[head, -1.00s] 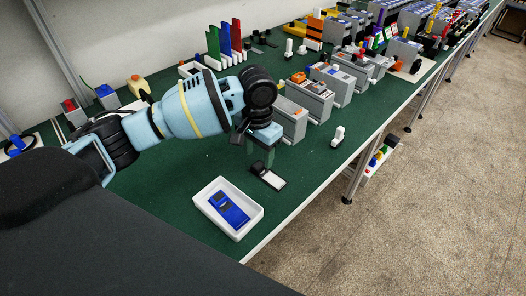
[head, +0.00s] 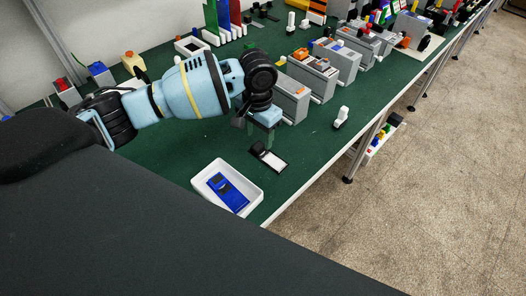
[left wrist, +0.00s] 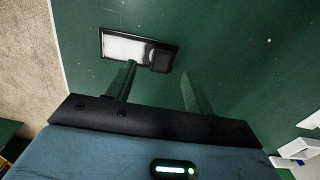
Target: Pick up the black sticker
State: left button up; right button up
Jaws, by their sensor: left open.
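The black sticker (head: 269,157) appears as a small flat piece with a black frame and a white panel, lying on the green table top near its front edge. It also shows in the left wrist view (left wrist: 139,49), just beyond the fingertips. My left gripper (head: 262,137) is open and points down, just behind the sticker in the head view. In the left wrist view its two fingers (left wrist: 160,78) stand apart with nothing between them. Whether a fingertip touches the sticker is unclear. My right gripper is out of view.
A white tray (head: 255,199) holding a blue device (head: 228,192) is in front of the sticker. Grey boxed units (head: 291,101) stand behind and right of the gripper. A small white part (head: 341,117) stands near the table edge. Green table (head: 311,135) between is clear.

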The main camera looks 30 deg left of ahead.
aim_at(258, 146)
pick_arm(q)
notch_tip(258, 146, down, 4)
jog(key=shift+w+a+f, duration=0.1)
jog(key=shift+a+f, duration=0.05)
jog(key=shift+f, duration=0.05)
jog(key=c, duration=1)
jog(key=shift+c, duration=0.2)
jog(key=shift+r, duration=0.1)
